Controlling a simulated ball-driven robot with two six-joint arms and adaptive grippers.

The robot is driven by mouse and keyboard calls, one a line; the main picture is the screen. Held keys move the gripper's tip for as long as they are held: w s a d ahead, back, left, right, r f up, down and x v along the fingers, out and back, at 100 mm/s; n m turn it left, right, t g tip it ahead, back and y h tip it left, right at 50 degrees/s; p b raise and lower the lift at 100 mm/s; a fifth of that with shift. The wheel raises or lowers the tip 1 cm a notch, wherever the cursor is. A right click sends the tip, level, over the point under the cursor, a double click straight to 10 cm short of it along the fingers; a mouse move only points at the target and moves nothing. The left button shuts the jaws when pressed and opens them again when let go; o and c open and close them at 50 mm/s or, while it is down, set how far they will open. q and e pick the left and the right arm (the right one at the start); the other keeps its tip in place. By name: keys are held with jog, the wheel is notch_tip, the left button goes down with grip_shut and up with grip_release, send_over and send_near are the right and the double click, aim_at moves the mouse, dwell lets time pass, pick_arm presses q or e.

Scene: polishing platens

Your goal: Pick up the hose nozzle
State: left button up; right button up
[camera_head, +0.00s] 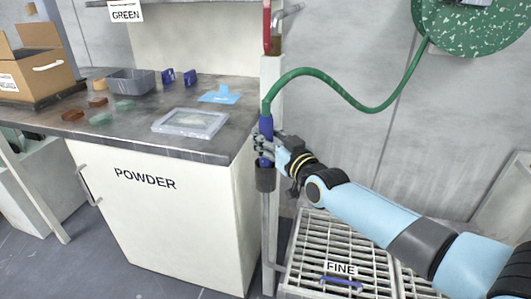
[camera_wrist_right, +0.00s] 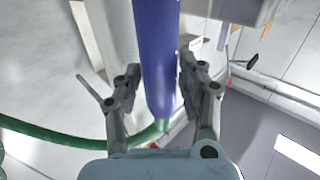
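The hose nozzle (camera_head: 265,127) is a blue cylinder, upright, with the green hose joined to its top. Its lower part runs down toward a dark holder (camera_head: 265,180) on the white post. My right gripper (camera_head: 264,144) reaches it from the right and has its fingers around the nozzle's middle. The gripper partly hides the nozzle in the head view. My left gripper is not in view.
The green hose (camera_head: 340,87) arcs right to a green reel (camera_head: 470,22). The counter (camera_head: 150,95) at left carries a grey bin (camera_head: 131,82), a clear-lidded tray (camera_head: 190,123) and a cardboard box (camera_head: 40,60). A grated platform marked FINE (camera_head: 335,240) lies below my right arm.

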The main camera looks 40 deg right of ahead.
grip_shut()
dwell(0.3)
jog(key=shift+w+r, duration=0.1)
jog(key=shift+r, duration=0.1)
